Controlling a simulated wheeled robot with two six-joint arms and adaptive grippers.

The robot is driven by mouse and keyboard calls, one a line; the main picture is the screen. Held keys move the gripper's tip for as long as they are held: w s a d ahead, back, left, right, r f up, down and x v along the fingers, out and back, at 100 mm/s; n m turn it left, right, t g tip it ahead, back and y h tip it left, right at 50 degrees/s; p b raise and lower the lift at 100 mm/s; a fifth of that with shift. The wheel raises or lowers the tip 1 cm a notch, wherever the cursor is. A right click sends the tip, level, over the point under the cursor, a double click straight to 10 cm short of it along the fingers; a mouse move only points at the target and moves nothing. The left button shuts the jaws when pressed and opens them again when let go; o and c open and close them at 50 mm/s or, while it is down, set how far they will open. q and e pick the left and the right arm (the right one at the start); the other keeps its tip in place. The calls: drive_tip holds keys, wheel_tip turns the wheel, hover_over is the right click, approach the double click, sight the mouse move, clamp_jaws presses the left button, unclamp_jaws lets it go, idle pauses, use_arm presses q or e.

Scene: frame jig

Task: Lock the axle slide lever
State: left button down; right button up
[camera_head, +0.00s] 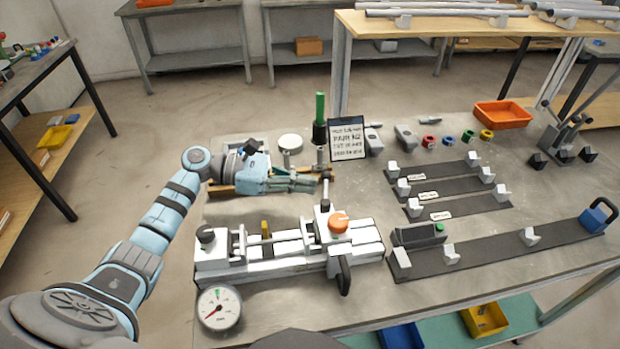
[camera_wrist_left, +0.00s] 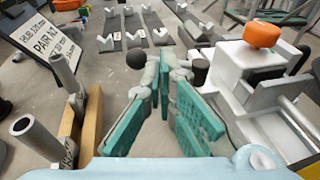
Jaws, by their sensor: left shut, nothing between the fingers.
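The white jig (camera_head: 285,258) lies on the grey bench, with a slide block (camera_head: 323,222) carrying an orange knob (camera_head: 338,222). A lever with a black grip (camera_head: 344,274) hangs at the block's front. The orange knob also shows in the left wrist view (camera_wrist_left: 262,36). My left gripper (camera_head: 314,182) is shut and empty behind the slide block, pointing right. In the left wrist view its teal fingers (camera_wrist_left: 163,100) are together, with a dark round knob (camera_wrist_left: 135,61) just beyond them. I cannot tell if they touch it. Which part is the axle slide lever is unclear.
A sign (camera_head: 347,138) and a post with a green top (camera_head: 320,120) stand behind my left gripper. A dial gauge (camera_head: 219,308) lies at front left. Dark rails with white blocks (camera_head: 500,250) and an orange bin (camera_head: 502,114) occupy the right side.

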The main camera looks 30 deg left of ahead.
use_arm(q)
drive_tip(key=shift+w+d+f, duration=0.1)
drive_tip(key=shift+w+d, duration=0.15)
drive_tip(key=shift+d, duration=0.3)
use_arm(e)
drive_tip(key=shift+r, duration=0.1)
use_arm(q)
drive_tip(key=shift+w+b, duration=0.1)
drive_tip(key=shift+b, duration=0.25)
use_arm(e)
drive_tip(key=shift+s+f, duration=0.2)
drive_tip(key=shift+f, duration=0.15)
